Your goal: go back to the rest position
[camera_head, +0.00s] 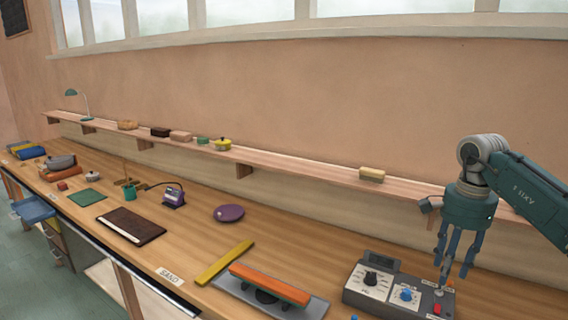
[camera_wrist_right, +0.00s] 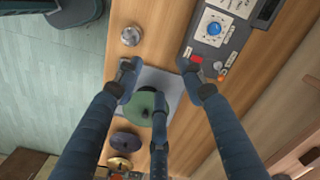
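The control box, with a blue knob (camera_wrist_right: 214,28) and a red button, lies to the upper right there. Its height above the bench is hard to tell. My left gripper is not in view.
A long wooden bench (camera_head: 290,245) runs below a wall shelf (camera_head: 300,169). An orange bar (camera_head: 270,284) on a tray, a yellow strip (camera_head: 224,263), a purple disc (camera_head: 229,213) and a dark brown board (camera_head: 130,226) lie left of the box. A silver knob (camera_wrist_right: 131,36) is near the fingers.

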